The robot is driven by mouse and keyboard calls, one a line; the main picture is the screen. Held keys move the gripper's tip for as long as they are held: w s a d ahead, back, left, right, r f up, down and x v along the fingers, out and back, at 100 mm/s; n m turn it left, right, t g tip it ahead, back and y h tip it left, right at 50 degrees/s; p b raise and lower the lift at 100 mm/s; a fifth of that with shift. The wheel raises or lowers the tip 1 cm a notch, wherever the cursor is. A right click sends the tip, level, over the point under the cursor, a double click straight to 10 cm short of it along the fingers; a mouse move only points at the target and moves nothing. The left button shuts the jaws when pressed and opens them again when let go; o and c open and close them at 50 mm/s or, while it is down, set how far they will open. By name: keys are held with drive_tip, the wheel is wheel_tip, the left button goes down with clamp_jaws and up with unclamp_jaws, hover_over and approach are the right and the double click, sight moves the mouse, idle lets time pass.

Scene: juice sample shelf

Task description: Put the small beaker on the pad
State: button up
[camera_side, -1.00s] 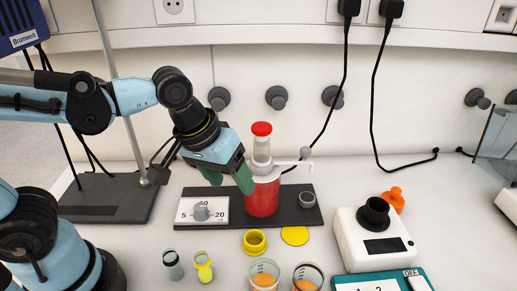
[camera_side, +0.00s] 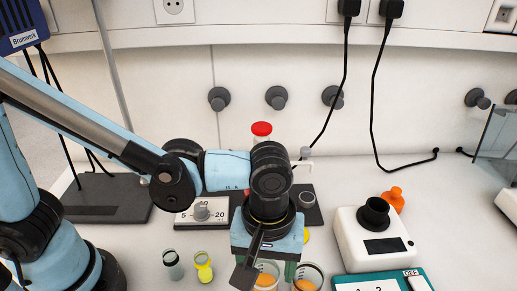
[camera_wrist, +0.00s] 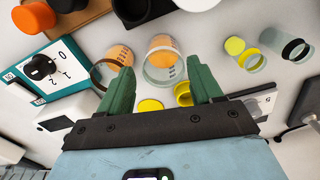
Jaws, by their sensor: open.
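Two clear beakers with orange contents stand at the front of the bench; I cannot tell which is the small beaker. One beaker (camera_wrist: 163,64) has a pale rim and also shows in the side view (camera_side: 266,280). The other beaker (camera_wrist: 109,68) has a brownish rim and also shows in the side view (camera_side: 308,279). My gripper (camera_wrist: 160,70) is open and points down; in the wrist view the pale-rimmed beaker lies between its green fingers. It also shows in the side view (camera_side: 270,266). Height above the beaker is unclear. I cannot identify the pad with certainty.
Two small vials, one clear (camera_side: 173,265) and one yellow (camera_side: 203,267), stand left of my gripper. A white device (camera_side: 372,240) and a teal dial unit (camera_wrist: 62,75) stand on the beakers' other side. A yellow ring (camera_wrist: 183,93) and yellow disc (camera_wrist: 150,105) lie behind.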

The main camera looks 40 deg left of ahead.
drive_tip(key=shift+w+a+f, duration=0.1)
drive_tip(key=shift+a+f, duration=0.05)
drive_tip(key=shift+f, duration=1.5)
drive_tip(key=shift+w+a+f, duration=0.1)
drive_tip(key=shift+a+f, duration=0.05)
drive_tip(key=shift+f, duration=1.5)
drive_tip(key=shift+c, duration=0.5)
drive_tip(key=c, duration=0.8)
drive_tip(key=shift+c, duration=0.2)
drive_tip(key=shift+r, duration=0.1)
